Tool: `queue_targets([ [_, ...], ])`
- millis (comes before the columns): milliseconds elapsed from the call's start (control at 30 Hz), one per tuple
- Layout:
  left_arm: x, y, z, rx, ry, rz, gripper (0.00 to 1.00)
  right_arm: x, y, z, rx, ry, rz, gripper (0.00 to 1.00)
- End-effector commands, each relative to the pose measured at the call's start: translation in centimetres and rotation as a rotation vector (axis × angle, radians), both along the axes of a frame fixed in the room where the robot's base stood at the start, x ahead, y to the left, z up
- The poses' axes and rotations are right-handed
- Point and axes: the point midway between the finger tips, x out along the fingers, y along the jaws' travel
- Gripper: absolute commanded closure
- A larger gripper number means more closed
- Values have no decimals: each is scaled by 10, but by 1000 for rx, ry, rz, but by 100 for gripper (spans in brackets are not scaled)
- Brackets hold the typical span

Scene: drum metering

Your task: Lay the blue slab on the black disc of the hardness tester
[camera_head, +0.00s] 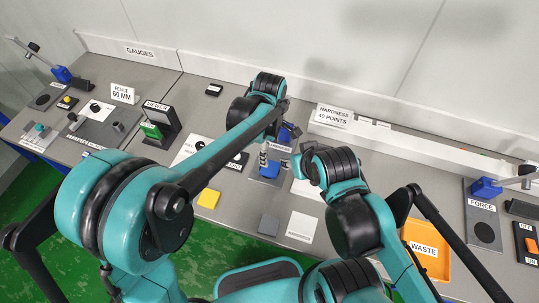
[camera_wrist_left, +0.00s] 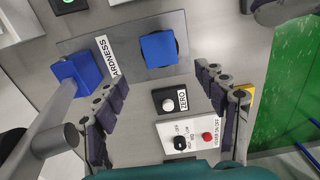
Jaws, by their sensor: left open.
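The blue slab (camera_wrist_left: 158,50) lies on the black disc (camera_wrist_left: 181,41) of the hardness tester, and the disc's dark edge shows beside it in the left wrist view. The slab also shows in the head view (camera_head: 268,170), partly hidden below my left gripper. The tester's blue post (camera_wrist_left: 77,74) stands left of the slab in the wrist view. My left gripper (camera_head: 277,151) is open above the tester. Its fingers (camera_wrist_left: 165,92) are wide apart with nothing between them, and the slab shows beyond them, apart from both. My right gripper does not show clearly; its arm is right of the tester.
A ZERO button (camera_wrist_left: 168,104) and a switch panel (camera_wrist_left: 191,133) sit near the tester. A yellow square (camera_head: 208,198), a grey square (camera_head: 268,224) and a white card (camera_head: 302,227) lie in front. The orange waste tray (camera_head: 444,262) is at right. A wall (camera_head: 420,148) runs behind.

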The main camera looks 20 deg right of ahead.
Motion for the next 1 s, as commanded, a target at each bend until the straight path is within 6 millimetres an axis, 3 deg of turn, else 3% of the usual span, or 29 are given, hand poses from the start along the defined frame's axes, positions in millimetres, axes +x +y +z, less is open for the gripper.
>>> queue_targets([
  [200, 0, 0, 24, 0, 0, 0, 28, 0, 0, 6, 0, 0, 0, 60],
  [467, 0, 1, 26, -1, -1, -2, 28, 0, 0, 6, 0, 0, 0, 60],
  [567, 1, 11, 32, -8, -12, -21, 28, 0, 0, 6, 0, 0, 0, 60],
  [667, 2, 39, 47, -28, -49, -81, 28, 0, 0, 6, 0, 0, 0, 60],
  [833, -8, 121, 82, -53, -185, -286, 28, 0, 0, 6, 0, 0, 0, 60],
  [1000, -34, 198, 100, -6, -343, -509, 28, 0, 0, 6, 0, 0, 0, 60],
])
